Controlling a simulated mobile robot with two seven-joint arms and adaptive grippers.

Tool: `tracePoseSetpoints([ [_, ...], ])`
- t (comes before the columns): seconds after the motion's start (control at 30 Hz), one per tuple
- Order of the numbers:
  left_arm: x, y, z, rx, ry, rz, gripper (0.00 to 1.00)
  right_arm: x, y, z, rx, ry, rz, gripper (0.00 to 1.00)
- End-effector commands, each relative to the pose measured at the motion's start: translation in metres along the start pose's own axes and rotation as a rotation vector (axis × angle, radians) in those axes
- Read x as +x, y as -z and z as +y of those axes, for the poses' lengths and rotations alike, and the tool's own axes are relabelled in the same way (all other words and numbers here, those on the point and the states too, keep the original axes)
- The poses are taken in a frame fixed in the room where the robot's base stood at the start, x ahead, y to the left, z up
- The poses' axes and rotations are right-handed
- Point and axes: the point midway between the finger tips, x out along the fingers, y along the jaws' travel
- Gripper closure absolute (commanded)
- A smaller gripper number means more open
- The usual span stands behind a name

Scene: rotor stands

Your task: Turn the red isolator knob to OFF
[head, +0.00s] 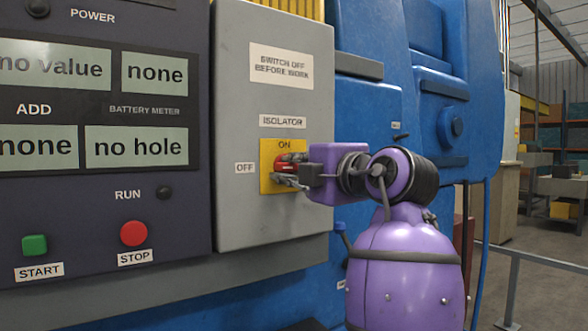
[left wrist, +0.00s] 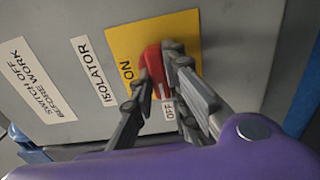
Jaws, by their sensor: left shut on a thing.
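The red isolator knob (head: 290,160) sits on a yellow plate (head: 267,183) on the grey box. ON is printed above it and an OFF label (head: 245,168) is at its left. My left gripper (head: 291,178) reaches in from the right and is shut on the knob. In the left wrist view the red knob (left wrist: 153,64) shows between the two fingers (left wrist: 152,80), on the yellow plate (left wrist: 190,27). Its red body runs roughly towards the OFF label (left wrist: 168,109) there. The fingers hide part of it, so its exact angle is unclear. My right gripper is not in view.
The grey isolator box (head: 235,100) stands out beside a dark panel (head: 95,195) with a green START button (head: 34,245) and a red STOP button (head: 133,233). Blue machine housing (head: 370,110) is behind my arm. A grey rail (head: 515,285) stands at the lower right.

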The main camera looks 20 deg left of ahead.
Motion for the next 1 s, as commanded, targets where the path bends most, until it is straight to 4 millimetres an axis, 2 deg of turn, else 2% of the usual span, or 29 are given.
tracePoseSetpoints([
  [0.1, 0.000, 0.001, -0.001, -0.004, 0.002, 0.001, 1.00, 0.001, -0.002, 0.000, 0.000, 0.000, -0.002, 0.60],
  [0.13, 0.000, 0.001, -0.001, -0.004, 0.002, 0.001, 0.82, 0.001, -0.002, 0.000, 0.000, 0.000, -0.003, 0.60],
  [0.27, 0.000, 0.000, -0.001, -0.003, 0.002, 0.001, 0.67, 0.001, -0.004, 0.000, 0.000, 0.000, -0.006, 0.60],
  [0.53, 0.000, 0.000, -0.001, -0.001, 0.001, 0.000, 0.67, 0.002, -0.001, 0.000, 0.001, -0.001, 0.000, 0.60],
  [0.67, -0.009, -0.001, -0.001, 0.000, 0.001, -0.002, 0.67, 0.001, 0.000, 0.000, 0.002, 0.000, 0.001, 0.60],
  [0.77, -0.024, -0.001, 0.000, -0.001, 0.001, -0.004, 0.67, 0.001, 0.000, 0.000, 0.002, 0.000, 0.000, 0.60],
  [1.0, -0.076, -0.001, -0.001, -0.002, 0.002, -0.004, 0.67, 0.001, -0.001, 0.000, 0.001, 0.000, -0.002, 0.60],
])
